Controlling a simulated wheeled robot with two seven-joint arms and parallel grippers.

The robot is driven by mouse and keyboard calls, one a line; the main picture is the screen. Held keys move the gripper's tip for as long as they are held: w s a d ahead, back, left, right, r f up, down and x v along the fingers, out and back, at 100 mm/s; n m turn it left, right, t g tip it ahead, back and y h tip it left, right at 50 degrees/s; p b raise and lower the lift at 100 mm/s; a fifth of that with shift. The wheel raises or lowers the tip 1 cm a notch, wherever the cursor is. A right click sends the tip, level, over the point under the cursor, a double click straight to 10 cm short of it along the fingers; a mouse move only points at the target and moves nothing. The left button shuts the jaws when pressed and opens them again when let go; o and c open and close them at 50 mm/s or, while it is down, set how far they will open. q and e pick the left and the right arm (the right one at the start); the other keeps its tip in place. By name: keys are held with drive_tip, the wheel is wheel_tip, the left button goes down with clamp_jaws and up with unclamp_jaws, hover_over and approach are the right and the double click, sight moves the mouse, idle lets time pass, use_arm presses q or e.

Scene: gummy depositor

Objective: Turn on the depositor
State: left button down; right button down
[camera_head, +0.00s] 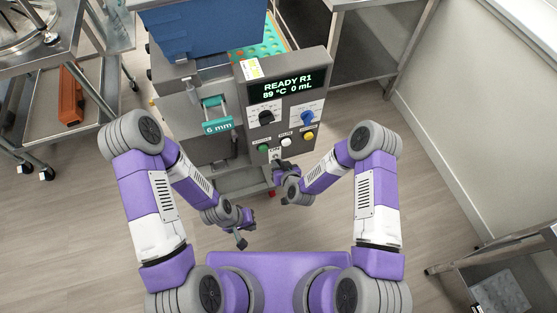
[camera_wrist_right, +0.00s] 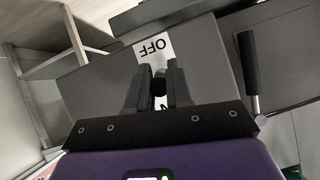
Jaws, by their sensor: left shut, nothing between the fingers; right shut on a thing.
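The depositor (camera_head: 205,130) stands ahead of me. Its grey control panel (camera_head: 294,97) has a lit display (camera_head: 287,85) reading "READY R1 89 °C 0 mL". My right gripper (camera_head: 279,172) is at the panel's lower edge. In the right wrist view its fingers (camera_wrist_right: 160,88) are shut on a small dark switch knob (camera_wrist_right: 159,76), mostly hidden between them. A white label reading "OFF" (camera_wrist_right: 154,49) shows just beyond the fingers. My left gripper (camera_head: 241,232) is shut and empty, low in front of the machine, apart from it.
The panel also has a black dial (camera_head: 266,117), a blue knob (camera_head: 307,117), a green button (camera_head: 263,147), a white button (camera_head: 286,141) and a yellow button (camera_head: 308,136). A teal "6 mm" part (camera_head: 217,127) is left of the panel. Steel tables (camera_head: 372,8) stand around.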

drive_tip(key=shift+w+r+g+h+p, duration=0.1)
drive_tip(key=shift+r+g+h+p, duration=0.4)
drive_tip(key=shift+g+p, duration=0.7)
drive_tip(key=shift+r+g+p, duration=0.15)
drive_tip(key=shift+g+p, duration=0.25)
drive_tip(key=c, duration=1.1)
unclamp_jaws()
drive_tip(key=shift+o, duration=0.2)
drive_tip(key=p+v, duration=0.1)
drive_tip(key=v, duration=0.6)
drive_tip(key=shift+r+p, duration=0.25)
drive_tip(key=shift+p, duration=0.05)
